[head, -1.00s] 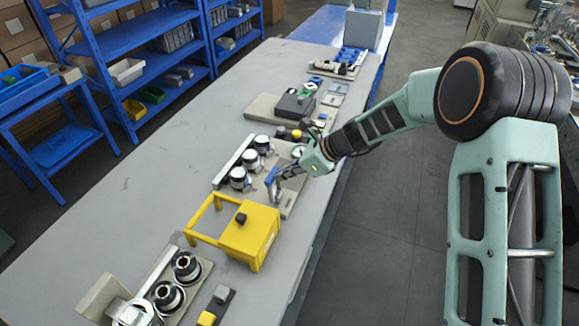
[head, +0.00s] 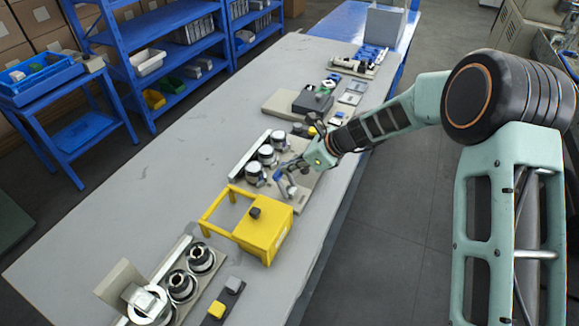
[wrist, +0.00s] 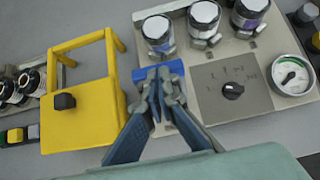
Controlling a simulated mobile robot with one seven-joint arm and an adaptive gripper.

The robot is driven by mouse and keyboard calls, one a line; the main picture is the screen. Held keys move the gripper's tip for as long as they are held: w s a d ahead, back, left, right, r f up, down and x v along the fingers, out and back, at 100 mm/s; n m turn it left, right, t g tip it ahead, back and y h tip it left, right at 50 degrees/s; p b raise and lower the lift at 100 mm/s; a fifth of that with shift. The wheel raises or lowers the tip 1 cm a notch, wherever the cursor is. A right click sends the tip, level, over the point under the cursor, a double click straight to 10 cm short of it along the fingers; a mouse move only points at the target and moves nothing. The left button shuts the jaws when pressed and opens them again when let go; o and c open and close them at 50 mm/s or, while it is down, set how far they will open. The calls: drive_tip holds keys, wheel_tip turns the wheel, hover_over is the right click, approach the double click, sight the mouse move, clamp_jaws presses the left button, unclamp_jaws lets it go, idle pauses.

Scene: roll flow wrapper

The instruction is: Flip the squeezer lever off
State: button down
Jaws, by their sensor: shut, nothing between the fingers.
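A lever with a blue handle bar (head: 279,174) and a grey metal stem (head: 291,190) stands at the near end of a beige panel (head: 302,188). My gripper (head: 288,168) is shut and empty, right at the handle. In the wrist view the blue bar (wrist: 163,69) lies across, just beyond my fingertips (wrist: 160,76), which overlap its near edge. The fingers hide part of the bar and the stem below it. I cannot tell whether they touch it.
The panel carries silver-capped regulators (wrist: 157,34), a black rotary knob (wrist: 233,90) and a round gauge (wrist: 292,76). A yellow box with a frame guard (head: 264,228) stands close to the lever on the near side. The table's left part (head: 120,215) is clear.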

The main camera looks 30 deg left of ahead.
drive_tip(key=a+r+v, duration=0.1)
drive_tip(key=v, duration=1.2)
drive_tip(key=shift+r, duration=0.15)
drive_tip(key=shift+a, duration=0.2)
